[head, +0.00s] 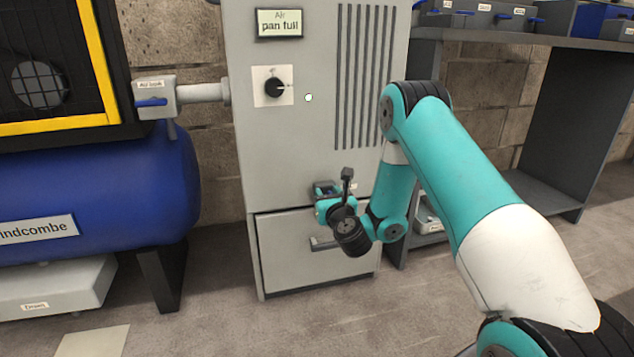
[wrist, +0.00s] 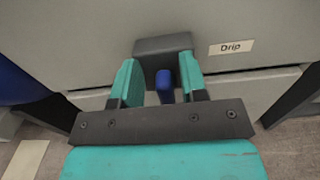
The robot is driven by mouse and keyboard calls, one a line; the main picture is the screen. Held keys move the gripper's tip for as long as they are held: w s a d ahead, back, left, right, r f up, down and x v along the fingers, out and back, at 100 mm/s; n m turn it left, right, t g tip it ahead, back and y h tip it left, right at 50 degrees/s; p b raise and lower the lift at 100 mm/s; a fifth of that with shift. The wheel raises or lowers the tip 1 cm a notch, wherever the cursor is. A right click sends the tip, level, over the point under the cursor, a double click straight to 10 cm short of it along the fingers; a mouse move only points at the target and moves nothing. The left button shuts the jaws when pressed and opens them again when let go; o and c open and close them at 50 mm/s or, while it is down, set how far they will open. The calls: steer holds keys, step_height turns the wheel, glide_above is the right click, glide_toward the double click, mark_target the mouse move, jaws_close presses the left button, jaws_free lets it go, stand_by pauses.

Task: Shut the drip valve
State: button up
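The drip valve is a dark grey block (wrist: 163,45) on the cabinet front with a blue lever (wrist: 163,84) extending from it toward the bottom of the wrist view. A label reading "Drip" (wrist: 231,47) is to its right. My gripper (wrist: 161,78) is open, with one teal finger on each side of the lever and a visible gap on both sides. In the head view my gripper (head: 325,196) is at the lower cabinet front, just above the drawer, and hides most of the valve.
The grey cabinet (head: 310,150) has a display reading "pan full" (head: 279,23), a black knob (head: 279,88) and a drawer (head: 290,255) below my gripper. A blue tank (head: 100,190) stands left. A bench (head: 560,120) stands right.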

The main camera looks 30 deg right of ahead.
steer(key=shift+w+d, duration=0.25)
steer(key=shift+w, duration=0.1)
steer(key=shift+d, duration=0.15)
jaws_close()
